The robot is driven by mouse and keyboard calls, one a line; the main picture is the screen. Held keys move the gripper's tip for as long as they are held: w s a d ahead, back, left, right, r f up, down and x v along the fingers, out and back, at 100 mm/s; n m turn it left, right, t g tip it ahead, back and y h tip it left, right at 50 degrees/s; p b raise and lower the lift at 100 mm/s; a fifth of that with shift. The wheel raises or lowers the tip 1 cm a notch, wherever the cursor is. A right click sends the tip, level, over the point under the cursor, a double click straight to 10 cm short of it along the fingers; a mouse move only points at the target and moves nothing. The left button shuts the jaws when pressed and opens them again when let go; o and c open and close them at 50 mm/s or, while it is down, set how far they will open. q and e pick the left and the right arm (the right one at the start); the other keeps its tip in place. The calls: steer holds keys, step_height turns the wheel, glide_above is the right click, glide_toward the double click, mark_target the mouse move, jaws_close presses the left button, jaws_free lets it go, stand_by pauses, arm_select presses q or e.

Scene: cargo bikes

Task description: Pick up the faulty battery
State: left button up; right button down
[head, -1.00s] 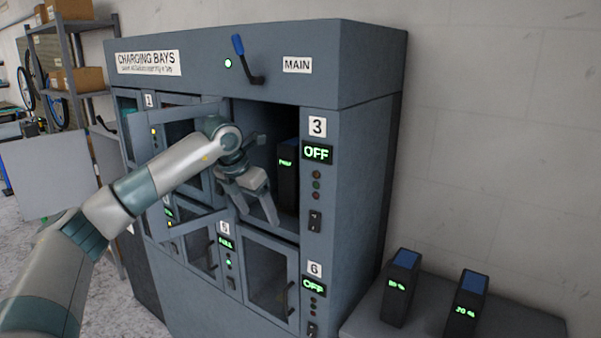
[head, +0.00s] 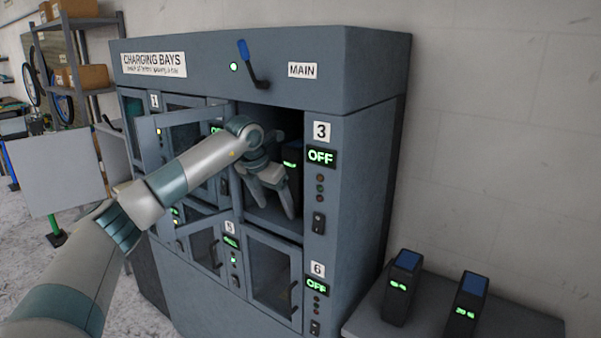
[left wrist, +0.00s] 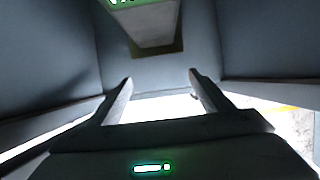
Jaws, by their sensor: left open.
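Bay 3 (head: 321,131) stands open, and its display reads OFF. A dark battery (head: 294,149) with a small green readout stands inside it, mostly hidden behind my gripper. I cannot tell from the readout whether it is faulty. My left gripper (head: 275,204) is inside the bay, open, in front of the battery in the head view. In the left wrist view the open fingers (left wrist: 160,84) have nothing between them. A box with a green readout, apparently the battery (left wrist: 155,25), lies beyond the fingertips at the top. My right gripper is not in view.
The bay's open door (head: 150,140) stands at the left, close to my forearm. Two more batteries, one (head: 401,287) and another (head: 465,305), stand on a grey bench (head: 430,310) at the right. A blue-handled lever (head: 244,60) is above the bays.

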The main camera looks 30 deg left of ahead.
arm_select(q)
steer(key=shift+w+d, duration=0.1)
steer(key=shift+w, duration=0.85)
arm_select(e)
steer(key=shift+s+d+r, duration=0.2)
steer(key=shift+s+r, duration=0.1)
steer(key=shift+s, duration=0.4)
arm_select(q)
steer(key=shift+w+d+r+p, duration=0.1)
steer(key=shift+w+r+p, duration=0.05)
steer(key=shift+w+p, duration=0.6)
steer(key=w+p, duration=0.1)
steer(key=w, duration=0.2)
steer(key=shift+d, duration=0.1)
steer(key=shift+w+p, duration=0.2)
steer(key=shift+p, duration=0.25)
steer(key=shift+w+f, duration=0.1)
steer(key=shift+f, duration=0.55)
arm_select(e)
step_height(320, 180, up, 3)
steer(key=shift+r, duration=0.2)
arm_select(q)
steer(key=shift+f, duration=0.3)
